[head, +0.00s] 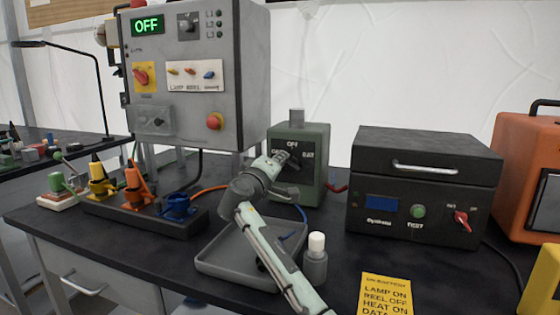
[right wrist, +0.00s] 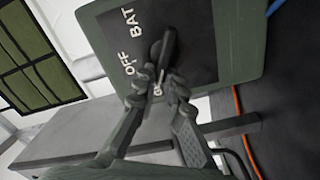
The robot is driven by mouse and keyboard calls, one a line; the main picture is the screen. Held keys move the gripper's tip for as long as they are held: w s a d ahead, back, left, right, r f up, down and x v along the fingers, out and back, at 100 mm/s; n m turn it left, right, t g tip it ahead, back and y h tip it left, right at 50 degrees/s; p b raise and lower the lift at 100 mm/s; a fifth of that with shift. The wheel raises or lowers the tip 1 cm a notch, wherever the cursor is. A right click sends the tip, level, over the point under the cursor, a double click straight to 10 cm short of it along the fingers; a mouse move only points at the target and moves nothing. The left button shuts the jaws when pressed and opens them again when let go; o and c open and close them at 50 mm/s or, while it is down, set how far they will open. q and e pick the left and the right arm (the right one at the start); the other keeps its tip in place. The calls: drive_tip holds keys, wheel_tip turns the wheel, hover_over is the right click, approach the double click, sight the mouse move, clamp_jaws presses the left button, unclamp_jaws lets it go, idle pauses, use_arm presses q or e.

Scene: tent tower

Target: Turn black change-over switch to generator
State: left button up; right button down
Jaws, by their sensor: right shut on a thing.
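The green box (head: 316,178) stands on the bench with a dark plate marked OFF and BAT; a third label is mostly hidden behind my gripper, only its G showing in the right wrist view. The black change-over switch (right wrist: 167,48) is a lever on that plate, which also shows in the right wrist view (right wrist: 203,35). My right gripper (right wrist: 160,84) is shut on the lever's end near the G. In the head view my right gripper (head: 284,163) covers much of the lever. My left gripper is not in view.
A grey control cabinet (head: 242,75) with a green OFF display stands behind left. A black tester box (head: 425,155) stands right, with a yellow card (head: 386,293) in front.

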drive_tip(key=shift+d+f, duration=0.2)
drive_tip(key=shift+f, duration=0.25)
drive_tip(key=c, duration=1.6)
unclamp_jaws()
drive_tip(key=shift+r, duration=0.2)
drive_tip(key=v, duration=1.2)
drive_tip(key=shift+r, duration=0.1)
